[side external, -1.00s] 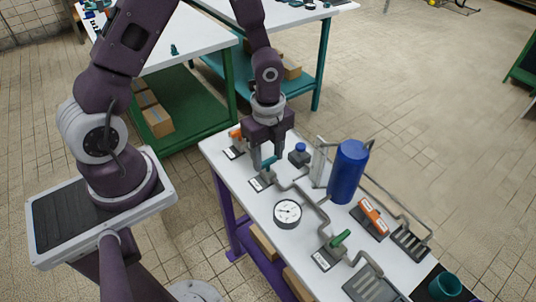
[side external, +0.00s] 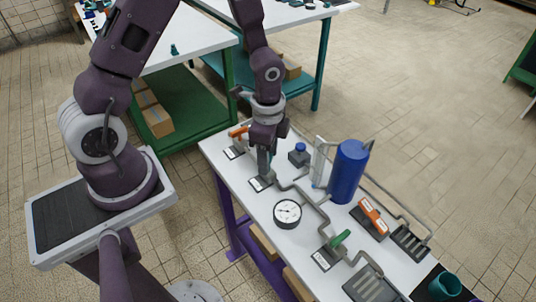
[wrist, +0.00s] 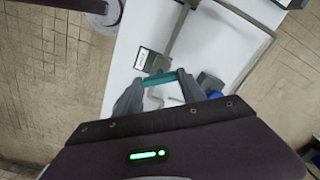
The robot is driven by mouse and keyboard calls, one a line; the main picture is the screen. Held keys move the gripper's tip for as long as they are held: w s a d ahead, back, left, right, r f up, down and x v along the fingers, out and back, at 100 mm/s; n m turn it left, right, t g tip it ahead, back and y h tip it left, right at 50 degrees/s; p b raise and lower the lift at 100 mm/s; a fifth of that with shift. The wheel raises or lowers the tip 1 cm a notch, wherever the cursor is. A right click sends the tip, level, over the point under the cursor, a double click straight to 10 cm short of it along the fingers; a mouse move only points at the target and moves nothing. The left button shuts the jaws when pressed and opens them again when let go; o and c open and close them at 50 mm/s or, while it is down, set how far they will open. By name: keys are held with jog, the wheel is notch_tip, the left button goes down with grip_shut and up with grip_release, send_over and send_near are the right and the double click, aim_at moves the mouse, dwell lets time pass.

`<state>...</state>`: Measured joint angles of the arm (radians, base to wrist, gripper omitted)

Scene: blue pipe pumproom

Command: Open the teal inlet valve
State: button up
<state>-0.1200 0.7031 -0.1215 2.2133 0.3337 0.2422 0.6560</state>
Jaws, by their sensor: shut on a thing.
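The teal inlet valve sits on the white bench with a small label plate (side external: 260,184) at its foot. Its teal handle (wrist: 160,79) shows in the wrist view as a short bar lying across between my two fingers. My gripper (side external: 265,170) is down at this valve and shut on the handle, one finger at each end. In the side view the fingers hide most of the handle. The wrist view shows my gripper (wrist: 158,88) in line with the bar, and the label (wrist: 141,58) just beyond it.
On the bench, an orange-handled valve (side external: 238,131) stands close behind my gripper and a blue-capped fitting (side external: 299,155) to its right. A round gauge (side external: 287,213), a blue tank (side external: 348,172), a green-handled valve (side external: 340,238) and grey pipes stand farther along.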

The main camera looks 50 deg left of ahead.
jog(key=n, duration=0.5)
jog(key=shift+n, duration=0.3)
jog(key=n, duration=0.5)
jog(key=shift+n, duration=0.4)
jog(key=o, duration=1.4)
jog(key=shift+c, duration=0.2)
notch_tip(320, 180, up, 7)
jog(key=shift+r, duration=0.1)
